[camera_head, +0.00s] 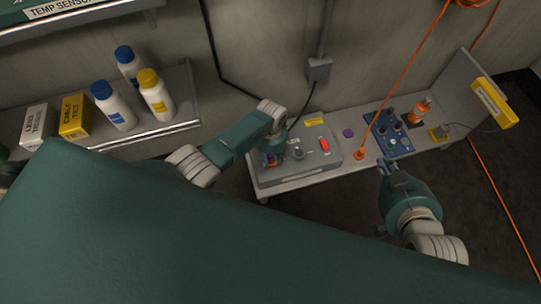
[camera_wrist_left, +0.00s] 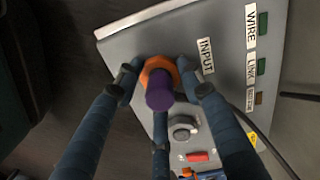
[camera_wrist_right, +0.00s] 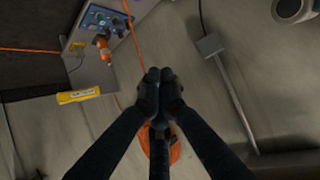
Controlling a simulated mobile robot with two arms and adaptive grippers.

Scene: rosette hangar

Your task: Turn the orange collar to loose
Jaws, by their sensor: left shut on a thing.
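The orange collar (camera_wrist_left: 150,66) is a ring around the base of a purple plug (camera_wrist_left: 160,92) on the grey box (camera_head: 270,182), by the INPUT label (camera_wrist_left: 206,56). My left gripper (camera_head: 271,158) reaches down to the box's left part, its fingers (camera_wrist_left: 163,82) around the collar and shut on it. The gripper hides most of the collar in the head view. My right gripper (camera_head: 387,167) hangs in front of the blue panel. Its fingertips (camera_wrist_right: 158,78) are together and empty in the right wrist view.
The box also carries a round knob (camera_head: 298,153) and a red switch (camera_head: 324,145). White bottles (camera_head: 114,106) stand on the left shelf. An orange cable hangs down.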

